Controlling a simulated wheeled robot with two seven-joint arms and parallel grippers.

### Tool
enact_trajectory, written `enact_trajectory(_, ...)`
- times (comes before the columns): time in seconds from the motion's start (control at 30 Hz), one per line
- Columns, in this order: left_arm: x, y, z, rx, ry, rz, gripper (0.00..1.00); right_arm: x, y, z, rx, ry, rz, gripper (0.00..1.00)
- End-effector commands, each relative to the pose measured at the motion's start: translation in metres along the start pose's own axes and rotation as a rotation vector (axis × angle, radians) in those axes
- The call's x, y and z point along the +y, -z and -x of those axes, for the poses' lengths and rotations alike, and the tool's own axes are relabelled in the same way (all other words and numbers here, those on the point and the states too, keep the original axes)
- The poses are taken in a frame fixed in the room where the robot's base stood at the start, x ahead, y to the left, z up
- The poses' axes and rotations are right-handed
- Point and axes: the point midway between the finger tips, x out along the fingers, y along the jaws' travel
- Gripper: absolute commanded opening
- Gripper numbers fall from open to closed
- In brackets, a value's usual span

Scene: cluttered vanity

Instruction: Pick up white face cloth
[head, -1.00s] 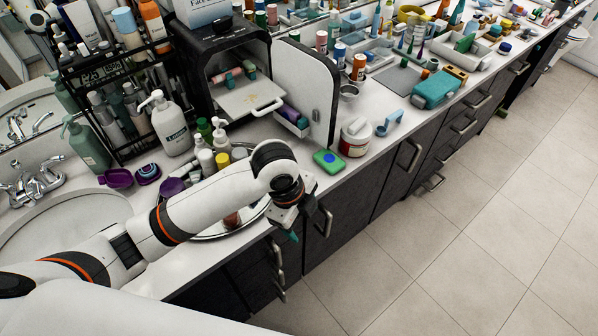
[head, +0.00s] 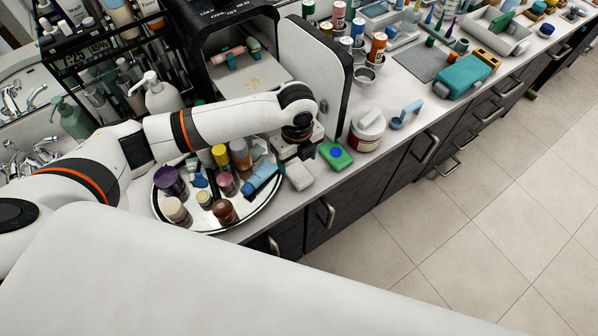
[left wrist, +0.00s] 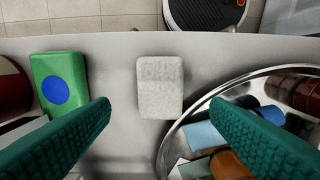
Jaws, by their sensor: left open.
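The white face cloth (head: 299,175) is a small, pale, folded block on the counter near its front edge, just right of the round mirrored tray. It also shows in the left wrist view (left wrist: 160,85), where it looks light grey and textured. My left gripper (head: 290,158) is just behind the cloth in the head view. In the left wrist view my left gripper's (left wrist: 161,104) teal fingers are spread wide, one to each side of the cloth, with nothing between them touching it. My right gripper is not in view.
The round tray (head: 172,222) of bottles and jars lies close left of the cloth. A green box with a blue dot (head: 335,155) and a white tub (head: 367,130) stand to its right. The counter edge and floor are in front.

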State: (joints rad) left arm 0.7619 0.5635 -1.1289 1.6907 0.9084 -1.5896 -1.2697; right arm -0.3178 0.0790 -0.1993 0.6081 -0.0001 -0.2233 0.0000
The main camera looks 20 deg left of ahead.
Motion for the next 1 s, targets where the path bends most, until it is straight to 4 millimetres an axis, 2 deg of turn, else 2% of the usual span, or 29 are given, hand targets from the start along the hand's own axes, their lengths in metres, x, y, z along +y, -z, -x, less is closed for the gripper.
enact_trajectory(0.1, -0.001, -0.004, -0.014, -0.003, 0.006, 0.000, 0.71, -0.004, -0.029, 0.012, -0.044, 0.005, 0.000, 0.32)
enact_trajectory(0.2, 0.000, -0.006, -0.031, -0.003, 0.005, 0.000, 0.71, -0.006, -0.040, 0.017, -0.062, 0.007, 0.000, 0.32)
enact_trajectory(0.37, 0.000, -0.005, -0.046, -0.001, 0.002, 0.000, 0.71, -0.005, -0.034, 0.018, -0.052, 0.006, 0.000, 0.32)
enact_trajectory(0.6, 0.000, -0.005, -0.048, 0.000, 0.001, -0.001, 0.71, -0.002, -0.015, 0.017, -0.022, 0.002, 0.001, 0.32)
enact_trajectory(0.9, 0.000, -0.005, -0.048, 0.000, 0.001, 0.000, 0.23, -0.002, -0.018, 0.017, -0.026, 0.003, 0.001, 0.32)
enact_trajectory(1.0, 0.000, -0.005, -0.048, 0.000, 0.001, 0.000, 0.23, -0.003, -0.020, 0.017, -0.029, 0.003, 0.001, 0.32)
